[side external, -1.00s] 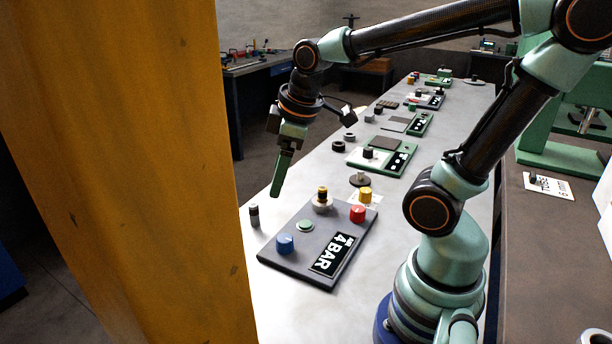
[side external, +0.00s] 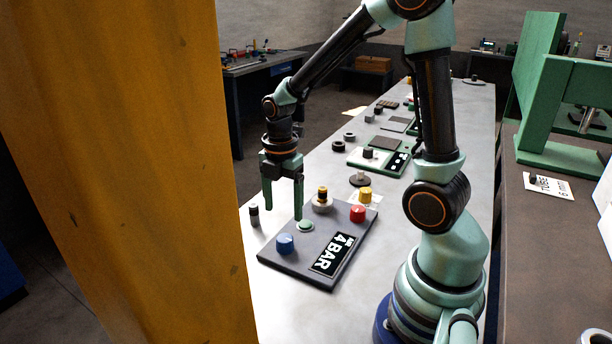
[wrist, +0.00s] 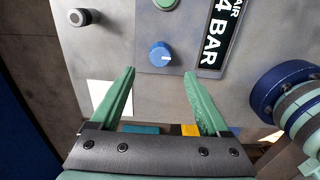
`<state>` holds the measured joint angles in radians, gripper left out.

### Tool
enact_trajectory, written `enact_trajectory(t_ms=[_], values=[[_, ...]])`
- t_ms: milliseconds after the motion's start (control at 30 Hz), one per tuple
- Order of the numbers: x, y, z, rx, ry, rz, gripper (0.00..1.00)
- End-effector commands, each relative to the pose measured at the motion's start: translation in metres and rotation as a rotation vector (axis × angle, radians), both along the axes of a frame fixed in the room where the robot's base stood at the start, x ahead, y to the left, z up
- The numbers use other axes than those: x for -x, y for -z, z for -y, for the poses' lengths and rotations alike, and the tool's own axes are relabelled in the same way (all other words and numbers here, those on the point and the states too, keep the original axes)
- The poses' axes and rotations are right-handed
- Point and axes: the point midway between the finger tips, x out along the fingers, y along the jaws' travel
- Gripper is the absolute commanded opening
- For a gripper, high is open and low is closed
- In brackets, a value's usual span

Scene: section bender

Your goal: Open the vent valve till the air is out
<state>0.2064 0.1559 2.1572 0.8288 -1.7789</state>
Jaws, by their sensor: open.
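A grey panel (side external: 329,221) marked "4 BAR" lies on the bench. It carries a blue knob (side external: 285,243), a red knob (side external: 357,213), a yellow knob (side external: 364,195), a black-and-yellow knob on a pale round base (side external: 322,198) and a green button (side external: 305,226). I cannot read which one is the vent valve. My gripper (side external: 283,208) points down, open and empty, above the panel's left side. In the wrist view the blue knob (wrist: 160,54), with a white pointer mark, appears between and just beyond the open fingertips (wrist: 159,73), apart from both.
A small grey post (side external: 254,216) stands left of the panel. Further panels, such as a green-edged one (side external: 357,160), and dark rings (side external: 338,146) lie farther along the bench. A yellow column (side external: 120,170) hides the near left. A green machine (side external: 565,120) stands at right.

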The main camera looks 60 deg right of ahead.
Motion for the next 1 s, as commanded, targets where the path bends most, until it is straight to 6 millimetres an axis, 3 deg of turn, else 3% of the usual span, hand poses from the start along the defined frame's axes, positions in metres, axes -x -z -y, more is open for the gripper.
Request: enact_trajectory(t_ms=[200, 400, 600, 900, 1000], values=[[0.002, 0.044, 0.0, -0.001, 0.001, -0.006, 0.79], [0.001, 0.07, 0.0, -0.001, 0.001, -0.003, 0.79], [0.001, 0.082, 0.0, 0.0, 0.002, -0.001, 0.79], [0.0, 0.083, 0.0, 0.0, 0.002, 0.0, 0.79], [0.0, 0.083, 0.0, 0.0, 0.002, 0.0, 0.41]])
